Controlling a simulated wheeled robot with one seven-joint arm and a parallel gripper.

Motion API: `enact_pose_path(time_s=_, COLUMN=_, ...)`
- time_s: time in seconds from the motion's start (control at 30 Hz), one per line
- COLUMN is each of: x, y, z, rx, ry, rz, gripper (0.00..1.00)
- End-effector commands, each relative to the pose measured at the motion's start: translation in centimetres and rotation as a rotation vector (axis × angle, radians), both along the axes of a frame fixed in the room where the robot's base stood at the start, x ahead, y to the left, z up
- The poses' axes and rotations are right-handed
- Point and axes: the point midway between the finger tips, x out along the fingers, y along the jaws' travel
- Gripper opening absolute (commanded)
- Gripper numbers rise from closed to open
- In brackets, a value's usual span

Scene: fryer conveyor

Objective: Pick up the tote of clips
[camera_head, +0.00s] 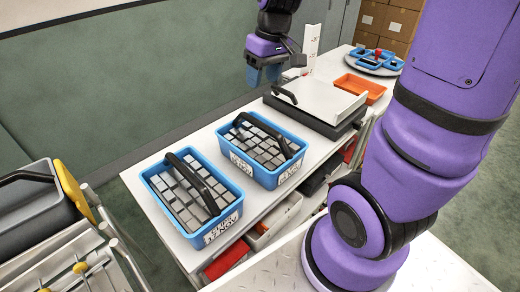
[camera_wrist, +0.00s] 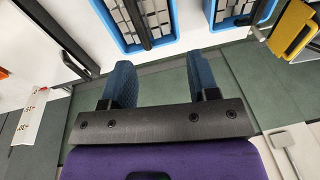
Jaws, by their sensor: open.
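Two blue totes stand side by side on the white table in the head view, a nearer tote (camera_head: 221,229) and a farther tote (camera_head: 272,181). Both hold grey blocks in rows under a black arched handle. Each has a white label, too small to read surely, so I cannot tell which holds clips. My gripper (camera_head: 264,75) hangs above and behind the farther tote, apart from both, its blue fingers open and empty. In the wrist view my gripper (camera_wrist: 161,75) has its fingers spread over the floor. The farther tote (camera_wrist: 103,18) and nearer tote (camera_wrist: 213,15) show at the top.
A black-and-white scale-like device (camera_head: 315,107) stands beyond the totes, with an orange tray (camera_head: 360,86) and a round stand of blue trays (camera_head: 376,61) behind. A grey bin (camera_head: 38,207) with a yellow edge stands at left. Bins sit on the shelf below.

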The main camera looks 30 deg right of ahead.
Motion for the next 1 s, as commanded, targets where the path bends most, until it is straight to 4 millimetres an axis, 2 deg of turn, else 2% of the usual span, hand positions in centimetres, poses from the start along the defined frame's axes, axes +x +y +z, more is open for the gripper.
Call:
enact_pose_path(time_s=0.03, x=0.9, y=-0.5, z=-1.6, rx=0.010, ry=0.029, rz=0.004, gripper=0.55)
enact_pose_path(time_s=0.1, x=2.0, y=-1.1, z=-3.4, rx=0.020, ry=0.056, rz=0.016, gripper=0.55)
enact_pose_path(time_s=0.3, x=4.0, y=-2.6, z=-7.9, rx=0.049, ry=0.112, rz=0.040, gripper=0.55)
enact_pose_path(time_s=0.53, x=4.9, y=-3.3, z=-10.4, rx=0.062, ry=0.136, rz=0.053, gripper=0.55)
enact_pose_path(time_s=0.83, x=4.8, y=-2.7, z=-14.5, rx=0.063, ry=0.141, rz=0.053, gripper=0.55)
enact_pose_path(time_s=1.0, x=4.7, y=-2.4, z=-15.7, rx=0.064, ry=0.139, rz=0.054, gripper=0.55)
